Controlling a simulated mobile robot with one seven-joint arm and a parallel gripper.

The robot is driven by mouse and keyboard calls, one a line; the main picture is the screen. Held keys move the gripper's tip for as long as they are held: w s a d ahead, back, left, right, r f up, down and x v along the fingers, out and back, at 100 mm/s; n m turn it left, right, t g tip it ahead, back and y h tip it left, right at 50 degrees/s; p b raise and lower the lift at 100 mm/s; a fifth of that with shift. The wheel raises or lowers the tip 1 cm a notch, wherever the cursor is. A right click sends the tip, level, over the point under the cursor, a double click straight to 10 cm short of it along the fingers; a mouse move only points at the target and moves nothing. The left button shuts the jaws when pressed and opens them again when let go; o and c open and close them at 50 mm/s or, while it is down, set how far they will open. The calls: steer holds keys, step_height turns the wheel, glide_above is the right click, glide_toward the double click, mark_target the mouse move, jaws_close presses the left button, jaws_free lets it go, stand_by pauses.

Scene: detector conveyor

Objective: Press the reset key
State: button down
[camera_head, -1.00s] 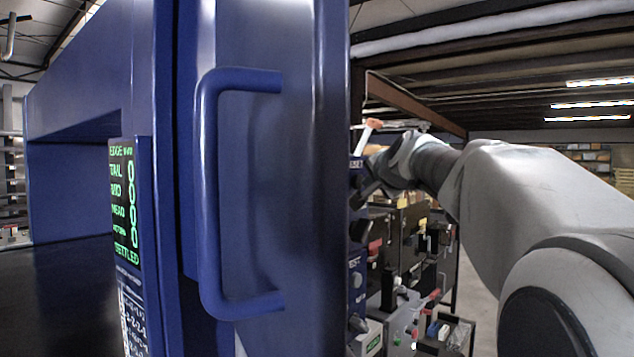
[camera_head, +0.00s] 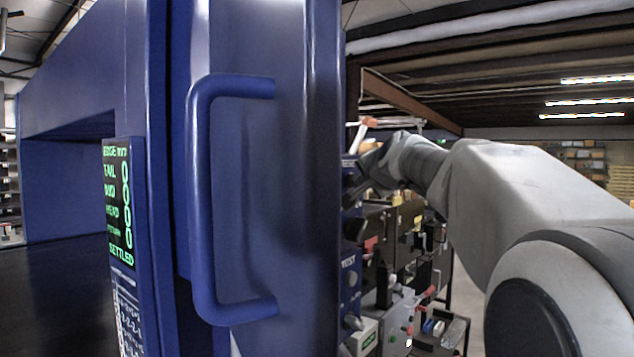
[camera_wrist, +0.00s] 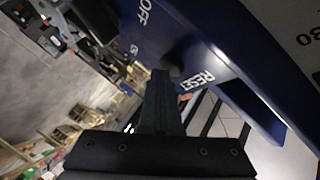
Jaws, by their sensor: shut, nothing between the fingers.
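In the wrist view, a blue panel (camera_wrist: 215,45) carries the white word RESET (camera_wrist: 196,82) and, further up, OFF. A dark round key (camera_wrist: 173,65) sits beside the RESET word. My gripper (camera_wrist: 160,74) is shut and empty, its fingertips right by this dark key. The fingers overlap the key's lower edge in the picture, so I cannot tell whether they touch it. In the head view, my wrist reaches the right edge of the blue cabinet (camera_head: 285,200). My fingertips and the key cannot be made out there.
A blue bar handle (camera_head: 203,200) stands out from the cabinet front. A screen (camera_head: 118,205) at left shows green text including SETTLED. A panel marked TEST (camera_head: 349,275) with dark knobs lies below my wrist. A rack of equipment (camera_head: 405,250) stands behind.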

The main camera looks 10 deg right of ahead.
steer(key=shift+s+d+b, duration=0.5)
steer(key=shift+s+b, duration=0.15)
steer(key=shift+b, duration=0.05)
steer(key=shift+s+d+b, duration=0.8)
steer(key=shift+s+b, duration=0.1)
steer(key=shift+s, duration=0.1)
steer(key=shift+s+d+b, duration=0.75)
steer(key=shift+s+b, duration=0.1)
steer(key=shift+s, duration=0.15)
